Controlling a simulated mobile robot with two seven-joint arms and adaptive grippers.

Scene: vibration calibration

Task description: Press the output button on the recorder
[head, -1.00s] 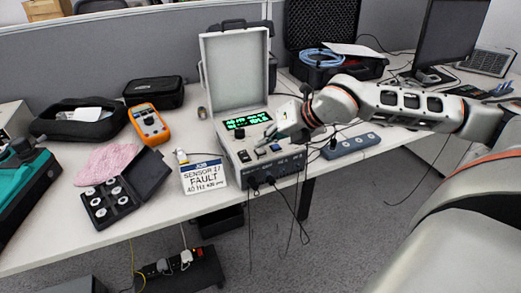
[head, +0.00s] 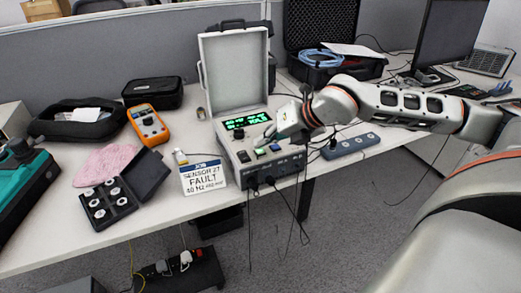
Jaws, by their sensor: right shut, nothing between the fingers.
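The recorder (head: 230,140) is a light grey box with its lid raised, standing near the front edge of the table. Its display (head: 246,119) is lit with green text too small to read. Several small buttons (head: 261,151) sit on its top panel, one bluish, one green; I cannot tell which is the output button. My right gripper (head: 267,137) is shut and empty, its fingertips over the panel just below the display. I cannot tell whether the fingertips touch the panel. The gripper hides the right part of the panel. My left gripper is not in view.
Further left are an open black case of sensors (head: 112,203), a pink cloth (head: 104,162) and an orange multimeter (head: 148,124). A power strip (head: 350,146) lies to the right. Cables hang from the recorder's front.

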